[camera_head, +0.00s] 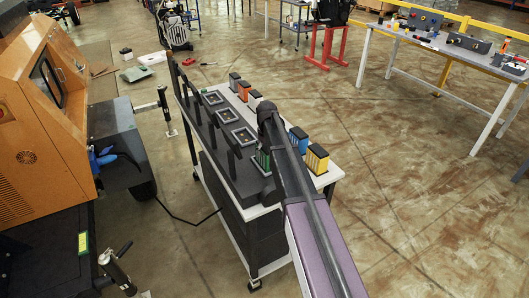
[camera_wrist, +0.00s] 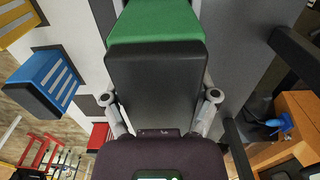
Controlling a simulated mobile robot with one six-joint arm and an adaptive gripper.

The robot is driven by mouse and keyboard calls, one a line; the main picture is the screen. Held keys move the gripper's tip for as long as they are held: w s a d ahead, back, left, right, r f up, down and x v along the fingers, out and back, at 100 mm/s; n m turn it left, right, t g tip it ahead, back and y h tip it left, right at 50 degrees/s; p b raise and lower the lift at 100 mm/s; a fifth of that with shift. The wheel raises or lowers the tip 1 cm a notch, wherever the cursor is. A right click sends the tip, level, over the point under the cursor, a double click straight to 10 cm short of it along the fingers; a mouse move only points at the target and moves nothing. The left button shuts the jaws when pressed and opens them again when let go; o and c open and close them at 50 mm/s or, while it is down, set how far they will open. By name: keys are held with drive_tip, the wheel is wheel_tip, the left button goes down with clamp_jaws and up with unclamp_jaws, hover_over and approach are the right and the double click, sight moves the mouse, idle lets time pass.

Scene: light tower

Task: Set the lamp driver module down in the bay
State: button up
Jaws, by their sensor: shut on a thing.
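A green-and-black module (camera_wrist: 155,65), which I take to be the lamp driver module, is between the two fingers of my gripper (camera_wrist: 162,103). The gripper is shut on it, with a finger on each side. In the head view the green module (camera_head: 262,160) is at the near end of the black rack (camera_head: 222,150), in line with the square bays (camera_head: 228,115). My arm covers part of it and most of the gripper there. Whether its base touches the bay floor is hidden.
A blue module (camera_head: 298,138) and a yellow one (camera_head: 316,158) stand right of my arm; orange (camera_head: 243,91) and white ones stand farther back. Dark upright posts (camera_head: 210,135) line the rack's left side. An orange machine (camera_head: 40,110) stands left.

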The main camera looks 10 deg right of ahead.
drive_tip(key=shift+f, duration=0.15)
drive_tip(key=o, duration=1.2)
drive_tip(key=shift+r, duration=0.25)
wheel_tip(320, 180, up, 12)
drive_tip(key=p, duration=1.2)
drive_tip(key=shift+f, duration=0.1)
drive_tip(key=shift+s, duration=0.1)
